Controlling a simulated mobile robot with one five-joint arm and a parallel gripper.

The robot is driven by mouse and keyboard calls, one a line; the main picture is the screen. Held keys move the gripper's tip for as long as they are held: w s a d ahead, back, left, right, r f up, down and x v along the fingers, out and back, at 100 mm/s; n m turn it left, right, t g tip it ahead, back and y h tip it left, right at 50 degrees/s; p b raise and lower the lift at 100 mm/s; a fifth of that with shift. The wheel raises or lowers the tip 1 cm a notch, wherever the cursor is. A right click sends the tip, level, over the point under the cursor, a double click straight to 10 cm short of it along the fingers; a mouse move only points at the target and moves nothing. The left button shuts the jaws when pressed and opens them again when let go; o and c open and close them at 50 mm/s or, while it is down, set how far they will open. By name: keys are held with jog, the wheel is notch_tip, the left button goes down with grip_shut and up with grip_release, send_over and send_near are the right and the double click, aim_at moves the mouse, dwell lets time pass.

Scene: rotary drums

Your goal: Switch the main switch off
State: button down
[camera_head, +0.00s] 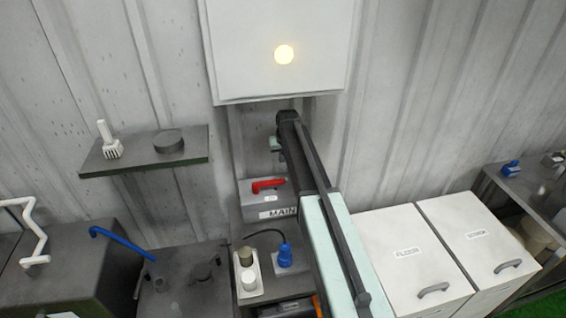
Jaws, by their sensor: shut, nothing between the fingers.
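The main switch is a red lever handle (268,185) on a grey box (256,203) with a "MAIN" label. The handle lies nearly level, with its thicker end at the left. My arm comes up from the bottom right and covers the right part of the box and label. My gripper (277,146) is at the arm's far end, above the red handle in the picture and apart from it. It is shut and empty, small and partly hidden by the arm.
A shelf (95,165) juts out at left. White lidded bins (405,240) are at right.

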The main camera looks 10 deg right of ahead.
aim_at(281, 168)
jog(key=b+x, duration=0.6)
jog(key=x, duration=0.2)
jog(key=shift+s+f+b, duration=0.1)
jog(key=shift+f+b, duration=0.1)
jog(key=shift+b, duration=0.1)
jog(key=s, duration=0.1)
jog(key=s+r+p, duration=0.1)
jog(key=s, duration=0.2)
jog(key=shift+s+r, duration=0.2)
jog(key=shift+r, duration=0.1)
jog(key=shift+w+f, duration=0.15)
